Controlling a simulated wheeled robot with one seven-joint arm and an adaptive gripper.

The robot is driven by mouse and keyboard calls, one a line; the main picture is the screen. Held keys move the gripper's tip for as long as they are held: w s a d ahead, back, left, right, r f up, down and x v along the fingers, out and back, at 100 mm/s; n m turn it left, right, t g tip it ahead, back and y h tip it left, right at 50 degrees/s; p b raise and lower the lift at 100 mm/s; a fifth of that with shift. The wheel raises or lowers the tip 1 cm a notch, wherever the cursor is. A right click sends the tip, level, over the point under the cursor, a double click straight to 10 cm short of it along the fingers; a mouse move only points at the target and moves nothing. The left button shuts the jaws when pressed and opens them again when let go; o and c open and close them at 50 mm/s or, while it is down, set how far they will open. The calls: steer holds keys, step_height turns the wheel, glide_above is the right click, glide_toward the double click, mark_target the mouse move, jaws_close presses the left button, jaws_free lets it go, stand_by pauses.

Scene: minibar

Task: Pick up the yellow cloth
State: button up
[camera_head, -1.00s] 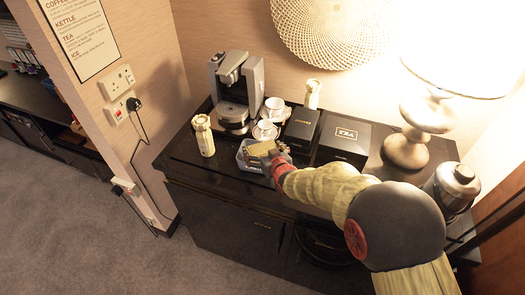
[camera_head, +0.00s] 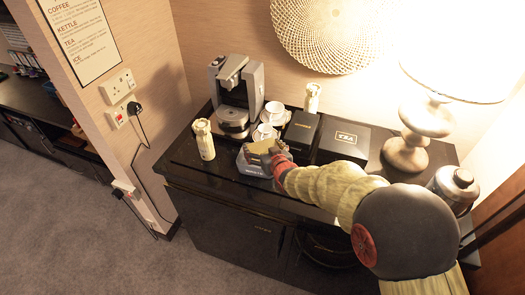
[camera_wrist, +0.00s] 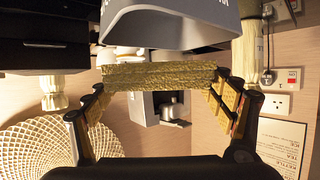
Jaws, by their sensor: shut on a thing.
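The yellow cloth (camera_head: 262,146) is a folded, textured bundle. In the wrist view, which is upside down, the cloth (camera_wrist: 160,77) spans the space between the two fingers of my gripper (camera_wrist: 162,92). My gripper, also seen in the head view (camera_head: 275,157), is shut on it. A small grey container (camera_head: 250,166) with lettering stands on the dark cabinet at its front edge. The cloth is just above the container's rim. The container (camera_wrist: 170,25) shows apart from the cloth in the wrist view. My arm hides the container's right part.
A cream bottle (camera_head: 204,140) stands left of the container. White cups (camera_head: 273,113) and a coffee machine (camera_head: 237,95) are behind. A black tea box (camera_head: 345,143) and a lamp (camera_head: 408,153) stand to the right. A kettle (camera_head: 455,185) is at the far right.

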steer(key=s+a+r+p, duration=0.1)
steer(key=s+a+r, duration=0.1)
steer(key=s+r, duration=0.3)
steer(key=s+a+r+p, duration=0.1)
steer(key=s+a+r, duration=0.1)
steer(key=s+r, duration=0.3)
steer(key=s, duration=0.3)
steer(key=shift+a, duration=0.35)
steer(key=shift+f, duration=0.1)
